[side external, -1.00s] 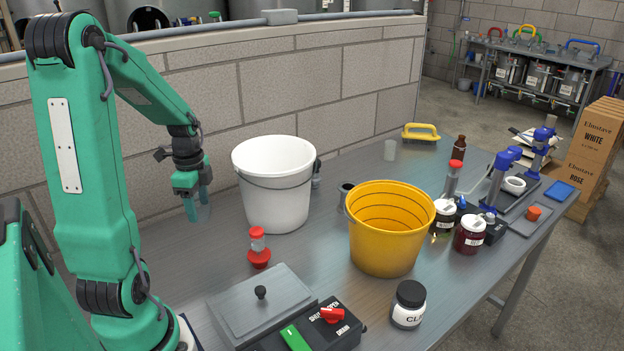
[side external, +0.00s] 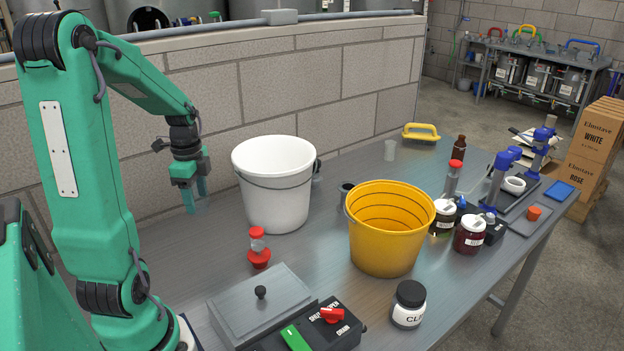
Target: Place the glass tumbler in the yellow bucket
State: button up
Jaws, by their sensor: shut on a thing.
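My gripper (side external: 196,202) is at the left, above the table and left of the white bucket. It is shut on the glass tumbler (side external: 200,207), a clear, faint shape between the two green fingers. The tumbler's outline is hard to make out. The yellow bucket (side external: 385,250) stands upright on the table right of the centre, open at the top. The part of its inside that shows is empty; its floor is hidden. My gripper is well apart from it.
A tall white bucket (side external: 277,195) stands between my gripper and the yellow bucket. A red-topped small item (side external: 259,248) and a grey lidded box (side external: 262,300) are in front.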

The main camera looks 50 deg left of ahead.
notch_tip(320, 180, up, 11)
jog(key=w+d+r+m, duration=0.1)
jog(key=w+d+m, duration=0.55)
jog(key=w, duration=0.65)
jog(key=w+d+m, duration=0.6)
jog(key=w+d, duration=0.1)
jog(key=w, duration=0.6)
jog(key=w+d+f+m, duration=0.1)
jog(key=w+d+m, duration=0.25)
jog(key=d, duration=0.45)
jog(key=w+d+m, duration=0.2)
jog(key=w+d, duration=0.3)
jog(key=d, duration=0.3)
jog(key=f, duration=1.7)
jog(key=shift+s+d+f, duration=0.25)
jog(key=shift+f, duration=0.1)
jog(key=shift+f, duration=1.75)
jog(key=shift+f, duration=0.15)
